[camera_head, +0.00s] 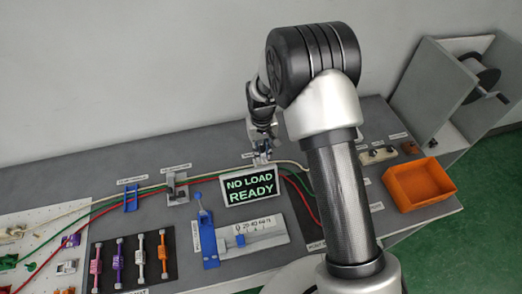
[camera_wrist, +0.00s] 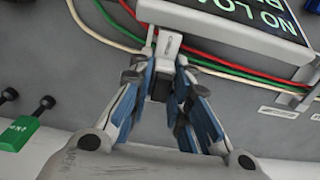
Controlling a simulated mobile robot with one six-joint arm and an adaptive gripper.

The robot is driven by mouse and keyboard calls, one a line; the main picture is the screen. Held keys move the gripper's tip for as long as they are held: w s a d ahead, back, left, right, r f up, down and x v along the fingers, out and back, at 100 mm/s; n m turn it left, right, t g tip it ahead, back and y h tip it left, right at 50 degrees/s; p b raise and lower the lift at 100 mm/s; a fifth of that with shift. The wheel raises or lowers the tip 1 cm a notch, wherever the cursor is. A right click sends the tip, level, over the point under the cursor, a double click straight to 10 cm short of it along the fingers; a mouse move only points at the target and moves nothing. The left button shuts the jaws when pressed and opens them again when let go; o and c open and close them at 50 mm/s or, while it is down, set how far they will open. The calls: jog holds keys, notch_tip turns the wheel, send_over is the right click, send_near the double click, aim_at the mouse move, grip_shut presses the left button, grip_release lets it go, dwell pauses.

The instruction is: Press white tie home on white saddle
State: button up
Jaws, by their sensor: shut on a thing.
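A white piece (camera_wrist: 168,43), which looks like the white tie or its saddle, stands between the fingertips of my gripper (camera_wrist: 162,78) in the wrist view. Its lower part is dark grey. My gripper is shut on this piece, its blue-padded fingers on both sides. I cannot clearly tell tie from saddle, or how far the tie is seated. A white cable (camera_wrist: 92,32) runs up to the piece and comes out on its right. In the head view my gripper (camera_head: 262,148) is low behind the sign, and its grip is too small to make out.
A sign reading "NO LOAD READY" (camera_head: 250,187) stands just in front of my gripper. Green and red cables run beside the white one. A grey clip (camera_head: 177,187) and blue comb (camera_head: 131,198) stand left. An orange bin (camera_head: 419,185) is right.

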aim_at(262, 158)
jog(key=shift+f, duration=0.1)
dwell(0.3)
jog(key=shift+f+b, duration=1)
jog(key=shift+f, duration=0.45)
jog(key=shift+f, duration=0.25)
jog(key=shift+f+b, duration=0.35)
jog(key=shift+b, duration=0.1)
jog(key=shift+f, duration=0.35)
jog(key=shift+f+b, duration=0.5)
jog(key=shift+b, duration=0.05)
jog(key=shift+f, duration=0.15)
jog(key=shift+f+b, duration=0.45)
jog(key=shift+f, duration=0.1)
